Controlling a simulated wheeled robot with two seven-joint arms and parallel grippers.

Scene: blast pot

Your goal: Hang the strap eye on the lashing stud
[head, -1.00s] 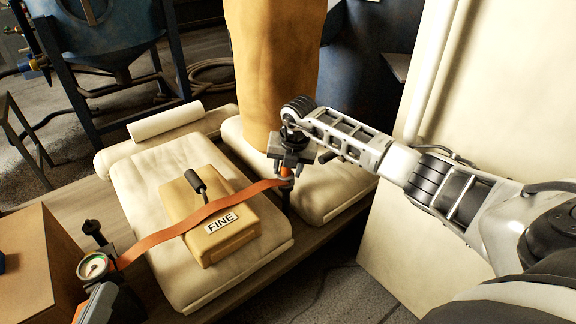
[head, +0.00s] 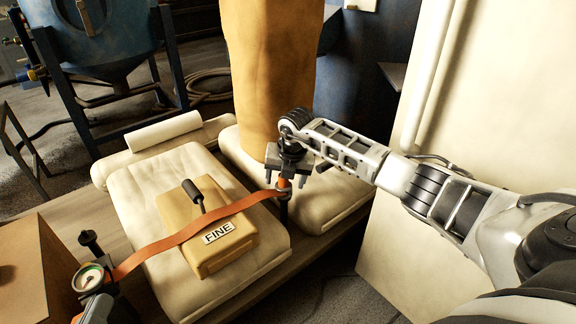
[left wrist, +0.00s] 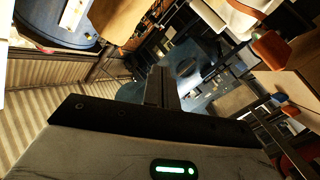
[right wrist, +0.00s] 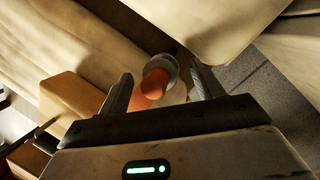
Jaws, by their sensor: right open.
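The orange strap (head: 190,232) runs over the tan box to its grey strap eye (head: 283,191) at the right. The eye sits at the dark upright lashing stud (head: 284,212) and looks to be around it, with an orange piece above. My right gripper (head: 287,174) is over the eye. In the right wrist view, the grey ring (right wrist: 172,66) and orange piece (right wrist: 154,84) lie between my open fingers, apart from both. How far down the eye sits is unclear. My left gripper (left wrist: 162,88) shows only in its wrist view, fingers together and nothing visible between them.
The tan box labelled FINE (head: 213,252) lies on a cream sack (head: 150,195). A round gauge (head: 88,278) is by the strap's left end. A tall tan column (head: 270,70) stands behind my right gripper, and a cream panel (head: 475,110) is at right.

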